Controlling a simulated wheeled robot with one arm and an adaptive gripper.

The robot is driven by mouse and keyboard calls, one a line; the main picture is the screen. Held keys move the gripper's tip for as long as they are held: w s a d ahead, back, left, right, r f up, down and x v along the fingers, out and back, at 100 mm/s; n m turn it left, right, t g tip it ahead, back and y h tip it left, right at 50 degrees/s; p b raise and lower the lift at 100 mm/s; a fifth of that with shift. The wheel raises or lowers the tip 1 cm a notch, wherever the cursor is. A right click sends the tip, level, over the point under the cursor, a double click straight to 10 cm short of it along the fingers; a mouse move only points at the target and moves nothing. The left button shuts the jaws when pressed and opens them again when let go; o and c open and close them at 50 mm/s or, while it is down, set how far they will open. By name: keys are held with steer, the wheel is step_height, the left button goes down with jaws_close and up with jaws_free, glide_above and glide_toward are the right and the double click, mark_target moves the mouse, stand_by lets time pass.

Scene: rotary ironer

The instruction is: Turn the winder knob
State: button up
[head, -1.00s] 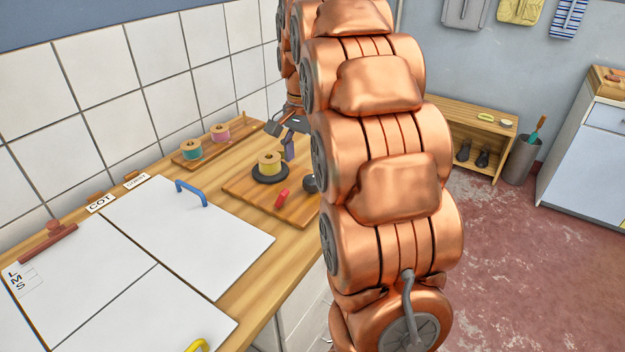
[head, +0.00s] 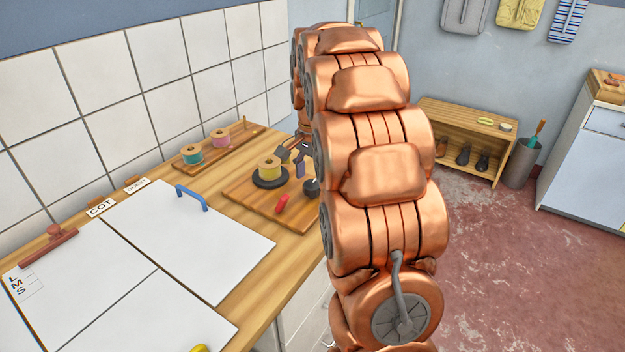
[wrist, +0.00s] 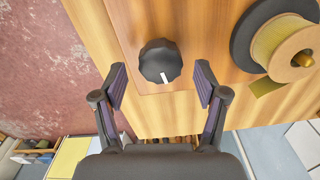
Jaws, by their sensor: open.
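The winder knob (wrist: 160,58) is dark, faceted and round, with a white pointer mark facing my gripper. It sits on a wooden board, and in the head view the knob (head: 311,188) shows partly beside my arm. My gripper (wrist: 160,84) is open and empty, its two fingers spread to either side just short of the knob, with gaps on both sides. In the head view my gripper (head: 299,158) is partly hidden by my arm. The winder board (head: 262,206) also carries a yellow spool (head: 269,165) on a black disc and a red handle (head: 282,204).
A rack with teal (head: 191,154) and pink (head: 220,137) spools stands behind the board. White panels (head: 180,240) with a blue handle (head: 191,197) lie at left. A shoe shelf (head: 465,145) and bin (head: 520,163) stand across the open floor.

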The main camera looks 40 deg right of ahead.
steer(key=shift+f, duration=0.75)
steer(key=c, duration=1.2)
